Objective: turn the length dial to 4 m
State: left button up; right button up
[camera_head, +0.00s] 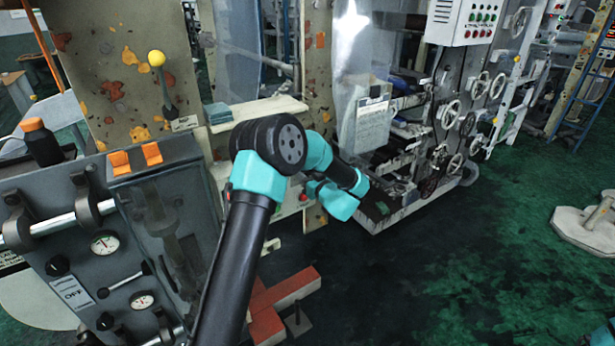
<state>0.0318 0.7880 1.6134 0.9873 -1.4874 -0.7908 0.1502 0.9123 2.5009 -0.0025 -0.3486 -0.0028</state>
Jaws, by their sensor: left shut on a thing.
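My left arm rises from the bottom, bends at a dark elbow and reaches down to the wrist. My left gripper (313,188) is mostly hidden behind the wrist links, close to a cream panel (287,211) with a red button (304,197). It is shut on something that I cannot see. I cannot make out the length dial or its setting; the arm covers part of the panel.
A grey machine (60,265) with gauges (104,243) and a lever stands at left. Green floor (450,270) is open at right.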

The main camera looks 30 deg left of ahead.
pick_arm(q)
jog(key=c, duration=0.3)
